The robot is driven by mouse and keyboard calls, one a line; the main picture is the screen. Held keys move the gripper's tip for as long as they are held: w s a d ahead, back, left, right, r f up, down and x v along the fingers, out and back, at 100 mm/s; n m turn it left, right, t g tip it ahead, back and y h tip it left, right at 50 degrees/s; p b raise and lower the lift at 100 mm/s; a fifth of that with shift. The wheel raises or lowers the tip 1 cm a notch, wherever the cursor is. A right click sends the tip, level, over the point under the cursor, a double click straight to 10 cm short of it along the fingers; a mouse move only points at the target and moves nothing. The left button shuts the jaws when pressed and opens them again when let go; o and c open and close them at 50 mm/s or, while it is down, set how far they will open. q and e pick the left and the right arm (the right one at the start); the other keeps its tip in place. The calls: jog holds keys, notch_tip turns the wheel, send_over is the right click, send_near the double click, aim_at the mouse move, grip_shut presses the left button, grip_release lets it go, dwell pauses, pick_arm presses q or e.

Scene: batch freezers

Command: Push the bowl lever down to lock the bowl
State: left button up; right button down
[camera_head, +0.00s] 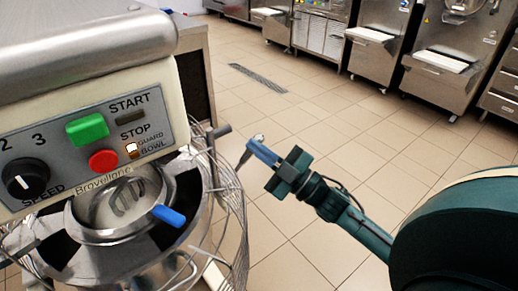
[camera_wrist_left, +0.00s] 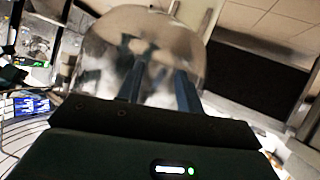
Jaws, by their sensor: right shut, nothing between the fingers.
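The mixer's bowl (camera_head: 95,245) sits under the mixer head, inside a wire guard (camera_head: 232,215). A blue-tipped handle (camera_head: 168,215) sticks out over the bowl's front. A short dark-ended lever (camera_head: 220,131) sticks out at the right of the control panel; I cannot tell which of these is the bowl lever. My right gripper (camera_head: 254,146) is shut and empty, right of the dark-ended lever and apart from it. My left gripper (camera_wrist_left: 158,75) shows in the left wrist view with its two blue fingers apart, before a rounded shiny surface.
The control panel (camera_head: 90,140) has a green START button, a red STOP button and a black speed knob. A lamp glows by the GUARD and BOWL labels. Steel machines (camera_head: 450,60) stand along the far wall. The tiled floor (camera_head: 330,120) between is clear.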

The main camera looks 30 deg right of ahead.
jog(key=shift+d+f+m, duration=0.2)
jog(key=shift+m, duration=0.3)
pick_arm(q)
jog(key=shift+f, duration=0.2)
pick_arm(e)
jog(key=shift+d+f+m+t, duration=0.1)
jog(key=shift+m+t, duration=0.2)
jog(key=shift+t, duration=0.1)
pick_arm(q)
jog(key=shift+a+b, duration=0.1)
jog(key=shift+b, duration=0.25)
pick_arm(e)
notch_tip(320, 180, down, 7)
jog(key=d+m+t+h, duration=0.2)
jog(key=m+h, duration=1)
jog(key=m, duration=0.6)
jog(key=shift+w+d+f+t, duration=0.15)
jog(key=shift+w+f+t, duration=0.05)
jog(key=shift+t, duration=0.5)
jog(key=shift+m, duration=0.3)
pick_arm(q)
jog(key=shift+r, duration=0.15)
pick_arm(e)
jog(key=shift+r, duration=0.1)
